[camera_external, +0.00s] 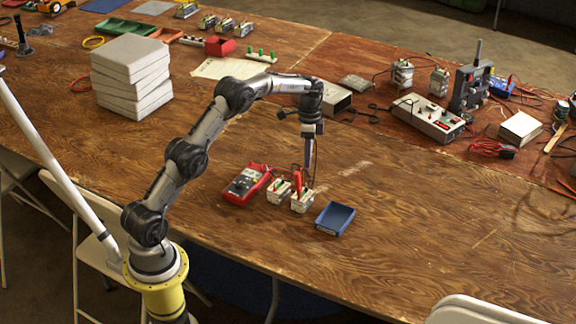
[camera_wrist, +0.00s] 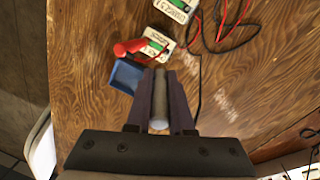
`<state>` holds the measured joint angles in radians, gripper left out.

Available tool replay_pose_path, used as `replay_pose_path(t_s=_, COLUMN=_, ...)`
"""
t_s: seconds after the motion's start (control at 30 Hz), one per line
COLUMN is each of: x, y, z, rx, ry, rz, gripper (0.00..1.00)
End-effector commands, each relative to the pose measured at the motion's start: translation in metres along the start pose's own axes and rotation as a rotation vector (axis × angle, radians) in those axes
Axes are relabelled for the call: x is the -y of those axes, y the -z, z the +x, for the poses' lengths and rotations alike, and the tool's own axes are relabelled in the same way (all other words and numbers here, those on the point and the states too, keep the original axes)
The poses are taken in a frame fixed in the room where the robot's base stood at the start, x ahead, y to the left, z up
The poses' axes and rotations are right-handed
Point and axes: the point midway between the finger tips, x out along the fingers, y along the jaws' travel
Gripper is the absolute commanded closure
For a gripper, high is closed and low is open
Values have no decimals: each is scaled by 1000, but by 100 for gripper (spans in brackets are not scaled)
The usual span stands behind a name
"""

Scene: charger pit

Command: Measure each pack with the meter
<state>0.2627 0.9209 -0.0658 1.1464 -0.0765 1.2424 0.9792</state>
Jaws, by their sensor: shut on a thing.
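The red meter (camera_external: 246,184) lies on the wooden table, left of two pale battery packs with green tops. The nearer pack (camera_external: 302,202) also shows in the wrist view (camera_wrist: 155,46), with a red probe (camera_external: 297,180) standing up at it; this probe also shows in the wrist view (camera_wrist: 128,47). The other pack (camera_external: 279,192) is beside it, towards the meter. My gripper (camera_external: 309,168) is just above and behind the nearer pack, shut on a grey rod-like probe (camera_wrist: 160,105). Whether its tip touches the pack is unclear.
Black and red leads (camera_wrist: 222,30) loop over the wood beside the packs. A white stack (camera_external: 132,75) stands back left; instruments (camera_external: 430,118) fill the back right. The front right is clear.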

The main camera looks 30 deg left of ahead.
Motion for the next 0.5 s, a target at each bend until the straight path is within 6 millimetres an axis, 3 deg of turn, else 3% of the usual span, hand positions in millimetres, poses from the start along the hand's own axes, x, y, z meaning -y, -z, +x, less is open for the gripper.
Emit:
replay_pose_path(t_s=0.17, x=-2, y=1, z=-21, rx=-7, ry=12, rz=7, gripper=100)
replay_pose_path(t_s=0.27, x=4, y=1, z=-14, rx=-14, ry=34, rz=60, gripper=100)
replay_pose_path(t_s=0.5, x=17, y=-48, z=-2, rx=-41, ry=79, rz=95, gripper=100)
